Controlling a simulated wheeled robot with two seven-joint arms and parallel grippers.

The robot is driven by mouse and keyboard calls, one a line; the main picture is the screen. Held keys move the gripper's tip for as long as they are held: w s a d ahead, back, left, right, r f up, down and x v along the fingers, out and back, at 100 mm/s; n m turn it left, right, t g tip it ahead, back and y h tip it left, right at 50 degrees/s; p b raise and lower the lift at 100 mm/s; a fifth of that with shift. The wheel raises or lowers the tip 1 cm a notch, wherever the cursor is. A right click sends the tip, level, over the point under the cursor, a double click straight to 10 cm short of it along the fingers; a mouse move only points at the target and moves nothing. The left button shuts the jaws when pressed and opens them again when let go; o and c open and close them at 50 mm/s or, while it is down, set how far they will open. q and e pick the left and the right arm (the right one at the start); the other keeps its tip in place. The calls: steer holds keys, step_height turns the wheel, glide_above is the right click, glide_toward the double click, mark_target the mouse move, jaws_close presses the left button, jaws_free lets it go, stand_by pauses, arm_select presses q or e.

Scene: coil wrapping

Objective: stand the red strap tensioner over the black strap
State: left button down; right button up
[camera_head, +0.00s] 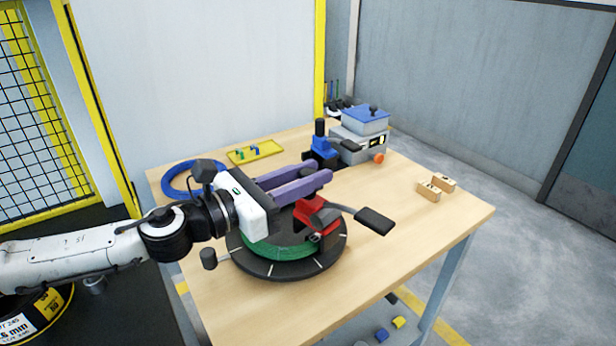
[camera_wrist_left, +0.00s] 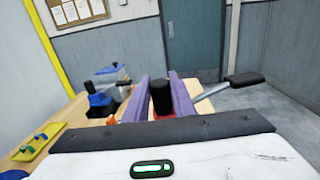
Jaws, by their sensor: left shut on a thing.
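The red strap tensioner (camera_head: 309,213) has a red body and a lever with a black grip (camera_head: 374,220) pointing right. It is at the right side of the green coil (camera_head: 268,249), which lies on a black turntable (camera_head: 262,270). My left gripper (camera_head: 319,174), with long purple fingers, is shut on the tensioner's black upright post (camera_wrist_left: 162,97), seen between the fingers in the left wrist view. The tensioner looks roughly upright; I cannot tell whether its base touches the coil. I cannot make out the black strap. My right gripper is out of view.
A blue tool (camera_head: 321,148) with a black post stands behind, next to a grey box (camera_head: 357,145) with a blue top. A yellow tray (camera_head: 255,153) and blue ring (camera_head: 180,184) lie at the back left. Wooden blocks (camera_head: 429,192) lie right. The table's (camera_head: 415,250) front right is clear.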

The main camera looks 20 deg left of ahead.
arm_select(q)
steer(key=shift+f+b, duration=0.45)
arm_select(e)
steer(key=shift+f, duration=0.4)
arm_select(q)
steer(key=c, duration=1.5)
jaws_free()
steer(key=shift+f, duration=0.1)
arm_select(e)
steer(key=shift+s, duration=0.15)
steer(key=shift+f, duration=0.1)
arm_select(q)
steer(key=shift+r+p, duration=0.4)
steer(key=shift+r, duration=0.1)
steer(key=b+v, duration=1.2)
steer(key=b, duration=0.1)
steer(key=shift+r+b, duration=0.15)
steer(key=shift+b, duration=0.15)
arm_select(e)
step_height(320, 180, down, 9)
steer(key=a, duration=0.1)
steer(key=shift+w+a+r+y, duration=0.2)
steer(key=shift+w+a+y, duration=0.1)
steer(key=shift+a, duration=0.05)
